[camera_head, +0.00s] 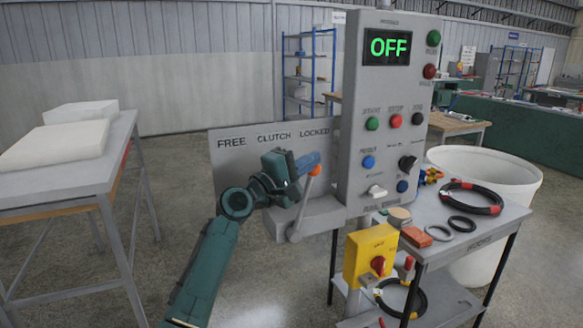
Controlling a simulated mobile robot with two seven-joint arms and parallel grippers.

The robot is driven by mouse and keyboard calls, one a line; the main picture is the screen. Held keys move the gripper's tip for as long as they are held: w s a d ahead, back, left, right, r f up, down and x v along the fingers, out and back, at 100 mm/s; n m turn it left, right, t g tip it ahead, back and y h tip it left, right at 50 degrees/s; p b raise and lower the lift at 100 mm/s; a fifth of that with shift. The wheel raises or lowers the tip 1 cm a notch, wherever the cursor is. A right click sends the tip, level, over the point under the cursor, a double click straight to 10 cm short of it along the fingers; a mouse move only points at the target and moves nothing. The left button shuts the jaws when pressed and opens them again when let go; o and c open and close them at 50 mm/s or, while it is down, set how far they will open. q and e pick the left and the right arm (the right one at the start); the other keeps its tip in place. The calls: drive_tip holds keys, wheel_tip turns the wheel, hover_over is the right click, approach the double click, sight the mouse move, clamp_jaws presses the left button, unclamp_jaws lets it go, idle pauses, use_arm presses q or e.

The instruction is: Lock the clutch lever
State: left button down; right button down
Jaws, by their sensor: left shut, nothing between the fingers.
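The clutch lever (303,204) is a grey bar with an orange knob (314,171). It rises from a pivot low on the grey clutch panel (232,162) and leans to the right, with its knob below the word LOCKED. My left gripper (314,160) is shut and empty, its blue fingertips right at the knob and covering part of it. I cannot tell whether they touch. The words FREE, CLUTCH and LOCKED show along the panel's top. My right gripper is not in view.
A grey control cabinet (352,130) with a green OFF display stands right of the lever. A yellow switch box (362,262) is below it. A cart (487,240) with hoses and rings stands right, before a white bin (515,175). A table (95,178) is at left.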

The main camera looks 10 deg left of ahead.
use_arm(q)
drive_tip(key=w+d+f+g+p, duration=0.1)
drive_tip(key=w+d+f, duration=0.1)
drive_tip(key=d, duration=0.3)
drive_tip(key=shift+w+d+f+y+p, duration=0.2)
drive_tip(key=shift+w+y+p, duration=0.1)
drive_tip(key=shift+w, duration=0.5)
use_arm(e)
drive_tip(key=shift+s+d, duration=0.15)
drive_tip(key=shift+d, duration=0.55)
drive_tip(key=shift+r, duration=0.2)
